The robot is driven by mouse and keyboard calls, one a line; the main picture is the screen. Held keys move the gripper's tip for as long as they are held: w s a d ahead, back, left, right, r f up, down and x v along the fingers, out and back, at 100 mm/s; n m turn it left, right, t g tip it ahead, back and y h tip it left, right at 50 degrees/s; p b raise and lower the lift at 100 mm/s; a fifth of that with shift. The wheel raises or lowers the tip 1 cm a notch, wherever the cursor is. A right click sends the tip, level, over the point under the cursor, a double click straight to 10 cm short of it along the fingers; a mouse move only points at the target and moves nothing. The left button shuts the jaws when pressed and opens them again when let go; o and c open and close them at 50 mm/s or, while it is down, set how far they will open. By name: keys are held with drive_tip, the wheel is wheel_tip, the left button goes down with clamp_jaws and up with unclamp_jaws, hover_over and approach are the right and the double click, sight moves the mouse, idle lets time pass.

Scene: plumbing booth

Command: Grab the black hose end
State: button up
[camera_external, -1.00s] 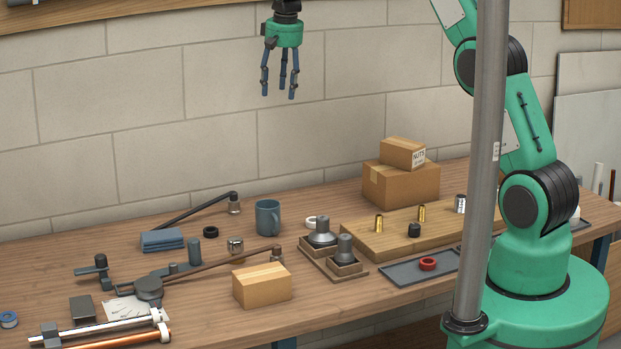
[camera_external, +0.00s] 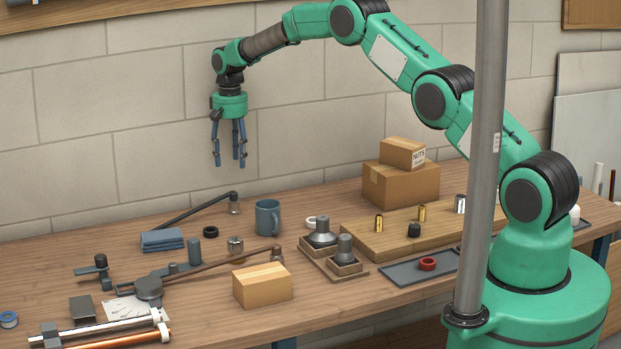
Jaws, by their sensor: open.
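A thin black hose (camera_external: 195,210) lies at the back left of the workbench. It rises to a bend at its right, where a metal fitting (camera_external: 234,207) points down at its end. My gripper (camera_external: 230,163) has three blue fingers pointing down. It is open and empty, and in the picture it hangs just above the bend of the black hose, with a clear gap between them. How far apart they are in depth I cannot tell. A second, brown hose (camera_external: 215,264) with a fitting (camera_external: 277,255) lies nearer the front.
A blue mug (camera_external: 267,217) stands just right of the black hose end. A folded blue cloth (camera_external: 162,240) and a black ring (camera_external: 210,232) lie in front of the hose. Cardboard boxes (camera_external: 401,185) stand further right. The stone wall (camera_external: 300,120) rises behind the bench.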

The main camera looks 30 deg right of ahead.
sight(234, 200)
drive_tip(key=shift+a+f, duration=0.15)
drive_tip(key=shift+f, duration=0.2)
drive_tip(key=shift+f, duration=0.1)
drive_tip(key=shift+f, duration=4.2)
drive_tip(key=shift+f, duration=0.15)
drive_tip(key=shift+w+d+f+b, duration=0.1)
drive_tip(key=shift+f+b, duration=0.05)
drive_tip(key=shift+f, duration=1.1)
drive_tip(key=shift+d+f+b, duration=0.1)
drive_tip(key=shift+f+b, duration=0.05)
drive_tip(key=shift+f, duration=1.05)
drive_tip(key=c, duration=1.3)
